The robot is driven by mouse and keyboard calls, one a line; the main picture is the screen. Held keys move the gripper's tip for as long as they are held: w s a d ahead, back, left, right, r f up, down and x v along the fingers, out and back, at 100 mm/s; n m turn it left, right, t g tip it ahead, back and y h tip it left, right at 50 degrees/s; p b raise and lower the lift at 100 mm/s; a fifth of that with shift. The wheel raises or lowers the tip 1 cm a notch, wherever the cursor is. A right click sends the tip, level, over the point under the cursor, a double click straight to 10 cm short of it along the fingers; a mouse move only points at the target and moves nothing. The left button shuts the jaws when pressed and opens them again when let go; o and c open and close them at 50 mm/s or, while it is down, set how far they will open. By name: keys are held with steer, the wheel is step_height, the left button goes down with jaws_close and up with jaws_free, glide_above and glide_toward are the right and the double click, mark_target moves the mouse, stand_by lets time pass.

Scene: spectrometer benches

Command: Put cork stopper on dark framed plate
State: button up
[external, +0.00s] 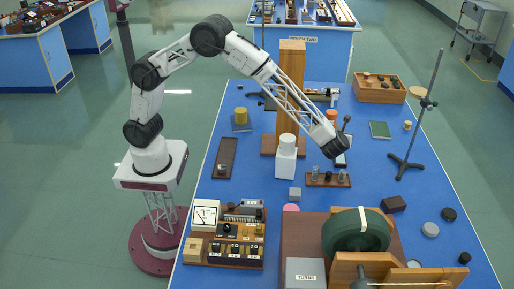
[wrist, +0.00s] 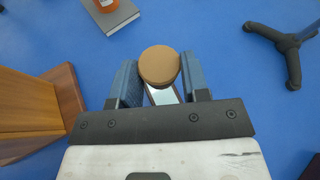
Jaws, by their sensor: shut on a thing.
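The cork stopper (wrist: 159,66) shows in the wrist view as a round tan disc held between the two blue jaws of my gripper (wrist: 157,80). A pale plate with a dark edge (wrist: 165,95) lies below the stopper, partly hidden by it and the jaws. In the external view my gripper (external: 333,149) is low over the blue bench, right of the wooden tower. The stopper cannot be made out in the external view. I cannot tell whether stopper and plate touch.
The wooden tower (external: 291,85) and a white bottle (external: 286,157) stand left of my gripper. A small rack (external: 328,180) lies in front. A tripod stand (external: 405,165) is to the right. An orange jar (wrist: 102,3) sits on a grey block (wrist: 110,14) behind.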

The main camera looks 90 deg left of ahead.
glide_above(339, 161)
steer(key=shift+w+a+f, duration=0.1)
steer(key=shift+a+f, duration=0.05)
steer(key=shift+f, duration=1.4)
steer(key=shift+a+f, duration=0.1)
steer(key=shift+f, duration=1.45)
steer(key=shift+f, duration=1.85)
steer(key=shift+f, duration=0.15)
steer(key=o, duration=0.9)
steer(key=shift+d+r, duration=0.15)
steer(key=shift+r, duration=0.05)
steer(key=v, duration=1.1)
steer(key=shift+s+d+r, duration=0.25)
